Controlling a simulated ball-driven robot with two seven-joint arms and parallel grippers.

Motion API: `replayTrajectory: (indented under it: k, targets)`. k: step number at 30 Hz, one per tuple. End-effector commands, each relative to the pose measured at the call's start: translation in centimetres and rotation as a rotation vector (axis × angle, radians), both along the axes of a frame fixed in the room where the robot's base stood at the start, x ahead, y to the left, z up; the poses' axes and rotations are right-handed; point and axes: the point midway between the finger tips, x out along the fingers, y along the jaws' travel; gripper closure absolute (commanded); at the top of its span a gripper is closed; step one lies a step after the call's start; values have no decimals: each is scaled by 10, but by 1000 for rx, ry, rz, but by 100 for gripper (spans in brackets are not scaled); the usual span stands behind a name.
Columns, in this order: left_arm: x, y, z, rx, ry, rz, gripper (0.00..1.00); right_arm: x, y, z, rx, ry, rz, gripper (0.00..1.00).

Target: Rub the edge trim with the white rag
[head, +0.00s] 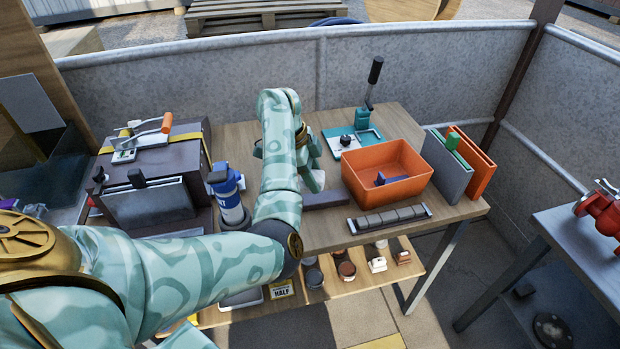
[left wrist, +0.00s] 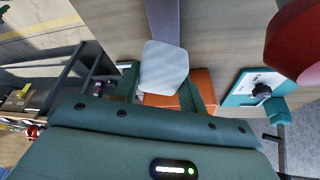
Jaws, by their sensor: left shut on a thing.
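My left gripper (head: 312,164) is over the wooden table, near its middle. It is shut on the white rag (left wrist: 163,68), a pale flat pad between the two fingers in the left wrist view. In the head view a small part of the rag (head: 318,181) shows below the fingers. A dark purple-grey strip (head: 326,198), which looks like the edge trim, lies just in front of the gripper. The strip (left wrist: 162,18) also shows just beyond the rag in the left wrist view. I cannot tell whether rag and strip touch. My right gripper is not in view.
An orange bin (head: 388,163) stands right of the gripper, with a teal lever device (head: 352,138) behind it. A segmented grey bar (head: 389,219) lies at the front edge. A blue-and-white bottle (head: 229,195) and a dark box (head: 150,203) stand to the left.

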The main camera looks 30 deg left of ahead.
Motion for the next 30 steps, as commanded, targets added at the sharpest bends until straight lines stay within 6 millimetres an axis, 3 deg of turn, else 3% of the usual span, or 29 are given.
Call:
replayTrajectory:
  k: [9,27,30]
  targets:
    - [1,-6,30,-1,-1,-4,77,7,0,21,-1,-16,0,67]
    - [1,-6,31,0,1,-4,77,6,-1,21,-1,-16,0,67]
    - [1,-6,39,0,-1,-3,77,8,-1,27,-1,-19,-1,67]
